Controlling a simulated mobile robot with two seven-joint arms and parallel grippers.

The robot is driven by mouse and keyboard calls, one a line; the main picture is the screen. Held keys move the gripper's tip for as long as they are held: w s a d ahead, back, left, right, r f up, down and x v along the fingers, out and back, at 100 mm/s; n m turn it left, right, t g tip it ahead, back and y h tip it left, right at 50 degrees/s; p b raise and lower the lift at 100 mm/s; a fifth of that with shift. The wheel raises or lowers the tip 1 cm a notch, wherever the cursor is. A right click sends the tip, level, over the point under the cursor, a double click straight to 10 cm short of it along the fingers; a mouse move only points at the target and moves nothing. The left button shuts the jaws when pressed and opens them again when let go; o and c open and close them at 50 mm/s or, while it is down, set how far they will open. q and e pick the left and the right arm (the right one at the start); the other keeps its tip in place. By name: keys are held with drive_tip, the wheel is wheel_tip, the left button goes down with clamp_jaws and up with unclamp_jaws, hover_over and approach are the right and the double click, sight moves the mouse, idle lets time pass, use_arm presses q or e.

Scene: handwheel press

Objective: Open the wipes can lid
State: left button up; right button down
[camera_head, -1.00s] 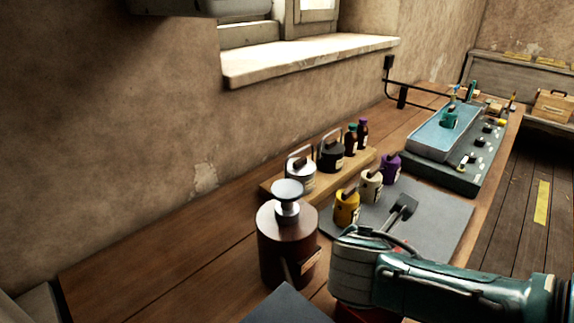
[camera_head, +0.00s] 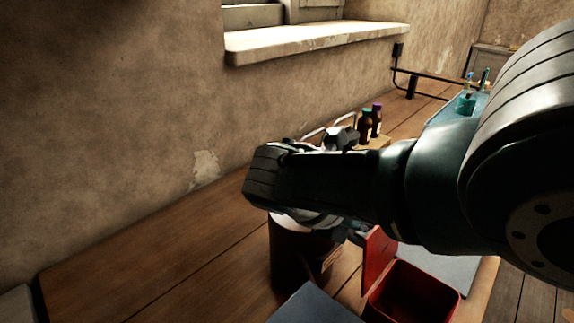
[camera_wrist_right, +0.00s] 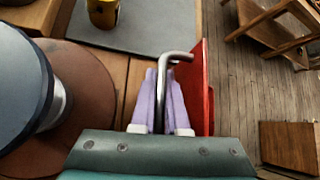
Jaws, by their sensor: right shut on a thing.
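A red square can (camera_head: 416,294), taken as the wipes can, stands at the bottom right of the head view with its top open. Its red lid (camera_head: 378,262) stands raised, roughly upright, on the can's left side. In the right wrist view the lid (camera_wrist_right: 207,92) shows nearly edge-on, with a bent metal handle (camera_wrist_right: 176,57) beside it. My right gripper (camera_wrist_right: 164,78) has its purple fingers shut on this handle. In the head view my right arm hides most of the gripper. My left gripper is not in view.
A brown plunger can (camera_head: 292,256) stands close left of the lid; its round top (camera_wrist_right: 22,85) is near my gripper in the wrist view. A yellow bottle (camera_wrist_right: 102,10) stands on a grey mat (camera_wrist_right: 140,25). The bench's left part is clear.

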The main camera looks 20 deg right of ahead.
drive_tip(key=shift+f, duration=0.15)
idle(0.3)
drive_tip(key=c, duration=1.2)
unclamp_jaws()
drive_tip(key=p+v, duration=0.3)
drive_tip(key=v, duration=0.7)
drive_tip(key=shift+w, duration=0.1)
